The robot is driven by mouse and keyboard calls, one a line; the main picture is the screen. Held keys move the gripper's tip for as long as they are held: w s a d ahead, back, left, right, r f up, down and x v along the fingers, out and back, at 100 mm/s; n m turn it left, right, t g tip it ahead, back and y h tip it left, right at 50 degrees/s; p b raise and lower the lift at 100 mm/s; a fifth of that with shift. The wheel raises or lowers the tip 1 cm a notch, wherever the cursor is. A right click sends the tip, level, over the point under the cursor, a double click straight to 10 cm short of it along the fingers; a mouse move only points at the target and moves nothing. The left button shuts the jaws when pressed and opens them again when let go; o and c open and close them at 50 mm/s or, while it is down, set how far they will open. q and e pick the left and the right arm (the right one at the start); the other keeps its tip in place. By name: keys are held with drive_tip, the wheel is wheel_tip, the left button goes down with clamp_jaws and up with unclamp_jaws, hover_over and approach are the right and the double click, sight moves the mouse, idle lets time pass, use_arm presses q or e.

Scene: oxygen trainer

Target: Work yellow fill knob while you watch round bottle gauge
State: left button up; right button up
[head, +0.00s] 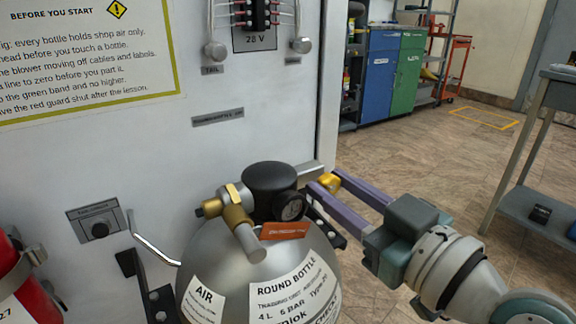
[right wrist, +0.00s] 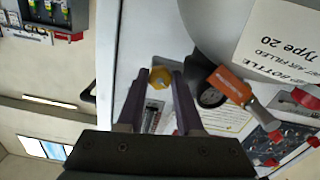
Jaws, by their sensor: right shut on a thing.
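The yellow fill knob (head: 329,181) sits just right of the round bottle's black top, at the fingertips of my right gripper (head: 326,188). My right gripper's purple fingers are shut on it, and the knob also shows at the fingertips in the right wrist view (right wrist: 160,77). The round bottle (head: 240,262) is a silver ball with white labels, standing against the panel. Its dark gauge (head: 292,207) faces me beside the knob; the needle is too small to read. The gauge also shows in the right wrist view (right wrist: 211,97). My left gripper is out of view.
An orange tag (head: 285,231) hangs under the gauge. A brass fitting (head: 236,218) is at the bottle's left front. A red bottle (head: 22,275) stands at the far left. A grey trolley (head: 545,187) is at the right, with open floor beyond my right arm.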

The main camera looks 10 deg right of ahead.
clamp_jaws()
drive_tip(key=shift+m, duration=0.6)
drive_tip(key=m, duration=0.9)
drive_tip(key=shift+m, duration=0.4)
drive_tip(key=o, duration=0.7)
unclamp_jaws()
